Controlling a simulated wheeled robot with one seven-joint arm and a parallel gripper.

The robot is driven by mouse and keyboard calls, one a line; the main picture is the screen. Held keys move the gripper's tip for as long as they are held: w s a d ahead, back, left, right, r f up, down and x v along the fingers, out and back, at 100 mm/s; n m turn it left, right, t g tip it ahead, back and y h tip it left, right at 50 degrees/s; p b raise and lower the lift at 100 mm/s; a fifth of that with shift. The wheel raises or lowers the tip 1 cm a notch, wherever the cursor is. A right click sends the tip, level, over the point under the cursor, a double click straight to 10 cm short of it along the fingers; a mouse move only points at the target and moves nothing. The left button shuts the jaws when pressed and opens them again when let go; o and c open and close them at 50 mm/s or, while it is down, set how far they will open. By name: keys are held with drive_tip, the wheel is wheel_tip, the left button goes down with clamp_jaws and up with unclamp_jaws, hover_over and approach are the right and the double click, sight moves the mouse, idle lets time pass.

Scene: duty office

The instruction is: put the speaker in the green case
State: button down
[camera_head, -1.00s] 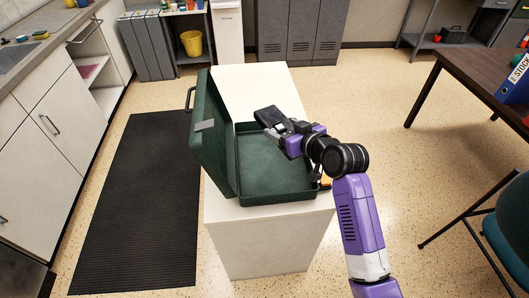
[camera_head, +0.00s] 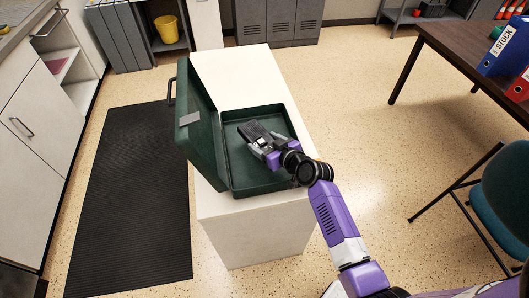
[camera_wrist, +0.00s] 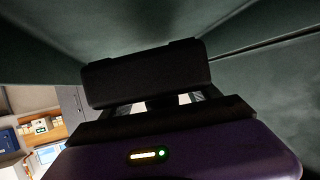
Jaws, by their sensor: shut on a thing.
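The green case (camera_head: 236,187) stands open on a white cabinet, its lid (camera_head: 199,128) raised on the left. The speaker (camera_head: 254,131) is a dark, box-shaped thing held at the end of my arm. My gripper (camera_head: 264,143) is shut on the speaker, over the inside of the case's base. In the wrist view the speaker (camera_wrist: 146,75) spans between the fingertips, with green case walls around it. I cannot tell whether the speaker touches the case floor. Part of the case's right side is hidden behind my arm.
The white cabinet top (camera_head: 238,70) is bare behind the case. A black mat (camera_head: 135,200) lies on the floor to the left. A dark table (camera_head: 480,60) with a blue binder (camera_head: 502,50) and a teal chair (camera_head: 500,205) stand at the right.

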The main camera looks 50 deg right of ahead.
drive_tip(key=shift+f+b, duration=0.4)
drive_tip(key=shift+f, duration=2)
drive_tip(key=shift+f, duration=0.2)
drive_tip(key=shift+c, duration=0.8)
unclamp_jaws()
drive_tip(key=shift+r, duration=0.1)
drive_tip(key=b+v, duration=0.1)
drive_tip(key=v, duration=1)
drive_tip(key=shift+s, duration=0.15)
drive_tip(key=shift+s+r, duration=0.2)
drive_tip(key=shift+s, duration=0.15)
